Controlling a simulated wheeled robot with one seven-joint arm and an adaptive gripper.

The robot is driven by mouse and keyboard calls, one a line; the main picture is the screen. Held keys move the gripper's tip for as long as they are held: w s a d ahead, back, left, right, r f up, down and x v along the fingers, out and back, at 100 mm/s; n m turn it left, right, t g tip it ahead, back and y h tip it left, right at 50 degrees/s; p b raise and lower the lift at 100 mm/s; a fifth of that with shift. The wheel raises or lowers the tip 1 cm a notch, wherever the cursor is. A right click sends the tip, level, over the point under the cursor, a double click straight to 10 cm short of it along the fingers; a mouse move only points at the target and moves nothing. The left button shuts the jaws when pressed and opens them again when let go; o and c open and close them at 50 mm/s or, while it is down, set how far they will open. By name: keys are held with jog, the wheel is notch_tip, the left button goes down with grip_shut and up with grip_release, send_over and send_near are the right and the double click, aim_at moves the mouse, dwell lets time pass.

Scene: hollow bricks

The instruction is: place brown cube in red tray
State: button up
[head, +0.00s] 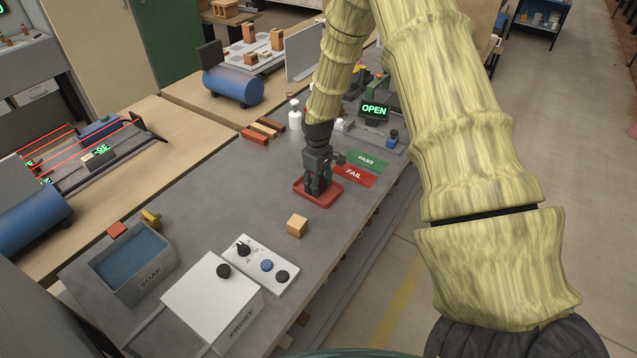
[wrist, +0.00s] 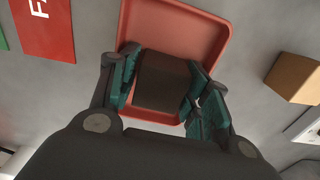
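A dark brown cube (wrist: 162,82) sits between the fingers of my gripper (wrist: 161,85) in the wrist view. The teal finger pads appear to touch it on both sides. The red tray (wrist: 215,35) lies directly behind the cube in that view. In the head view my gripper (head: 318,188) points down over the red tray (head: 326,200), very low, and hides the cube. I cannot tell whether the cube rests on the tray floor or is just above it.
A light tan cube (head: 297,225) stands on the grey bench in front of the tray. A red FAIL card (head: 354,175) and green PASS card (head: 367,161) lie behind it. A white control panel (head: 261,264) and SOAK bin (head: 133,262) are nearer. Several bricks (head: 262,131) lie at the back.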

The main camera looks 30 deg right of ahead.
jog(key=shift+s+r, duration=0.1)
jog(key=shift+r, duration=0.05)
jog(key=shift+r, duration=0.5)
notch_tip(320, 180, up, 11)
jog(key=b, duration=0.4)
